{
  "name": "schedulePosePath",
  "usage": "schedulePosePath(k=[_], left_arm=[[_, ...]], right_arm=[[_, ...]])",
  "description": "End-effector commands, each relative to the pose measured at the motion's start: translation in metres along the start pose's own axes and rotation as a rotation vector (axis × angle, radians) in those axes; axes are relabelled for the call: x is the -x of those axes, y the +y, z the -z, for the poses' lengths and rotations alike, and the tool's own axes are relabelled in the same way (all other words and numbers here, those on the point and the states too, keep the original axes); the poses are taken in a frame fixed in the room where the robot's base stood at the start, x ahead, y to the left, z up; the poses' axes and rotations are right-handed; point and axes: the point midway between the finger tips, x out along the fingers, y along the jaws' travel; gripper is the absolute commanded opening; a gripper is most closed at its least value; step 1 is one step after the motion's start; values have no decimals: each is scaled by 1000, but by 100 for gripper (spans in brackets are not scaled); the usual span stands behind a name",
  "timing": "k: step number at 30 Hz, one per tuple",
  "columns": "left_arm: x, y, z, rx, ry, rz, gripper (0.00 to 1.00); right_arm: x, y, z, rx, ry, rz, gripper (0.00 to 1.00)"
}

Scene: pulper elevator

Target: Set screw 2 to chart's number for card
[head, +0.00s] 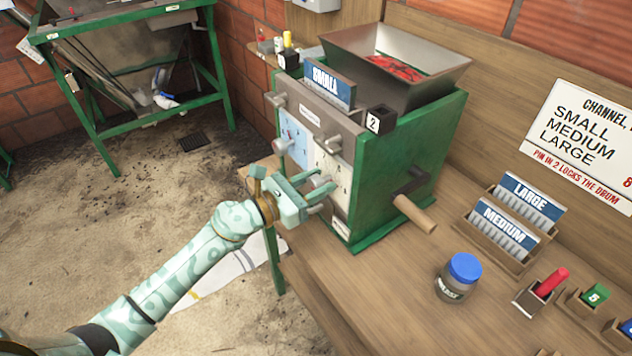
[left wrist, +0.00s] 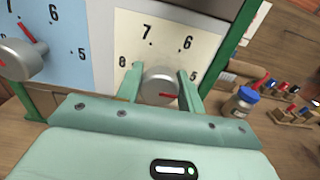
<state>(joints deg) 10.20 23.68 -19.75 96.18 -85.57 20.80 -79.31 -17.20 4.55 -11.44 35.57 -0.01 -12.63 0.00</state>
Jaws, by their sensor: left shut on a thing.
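My left gripper (head: 322,187) is shut on the grey screw knob of the cream dial; the knob (left wrist: 160,86) sits between its fingers in the left wrist view. The knob's red mark points right, roughly towards the 5 side. The cream dial (left wrist: 165,25) shows 7, 6, 5 and a partly hidden digit. A blue dial (head: 292,135) with its own grey knob (left wrist: 20,60) is to its left. A blue SMALL card (head: 327,83) stands in the machine's top. The chart (head: 590,130) lists SMALL, MEDIUM, LARGE; its numbers are mostly cut off. My right gripper is out of view.
The green machine (head: 405,165) carries a metal hopper, a black block marked 2 (head: 376,119) and a crank handle (head: 414,213). LARGE (head: 532,195) and MEDIUM (head: 505,228) cards stand in a rack. A blue-lidded jar (head: 456,280) and red-handled pin (head: 551,283) are on the bench.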

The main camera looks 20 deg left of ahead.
Motion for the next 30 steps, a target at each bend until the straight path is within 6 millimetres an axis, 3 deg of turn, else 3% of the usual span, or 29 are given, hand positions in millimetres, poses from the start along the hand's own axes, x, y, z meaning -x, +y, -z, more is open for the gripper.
schedulePosePath(k=[11,30], left_arm=[[0,1,-2,116,0,0,15],[0,4,-2,696,-2,-2,15]], right_arm=[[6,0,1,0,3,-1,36],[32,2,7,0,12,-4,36]])
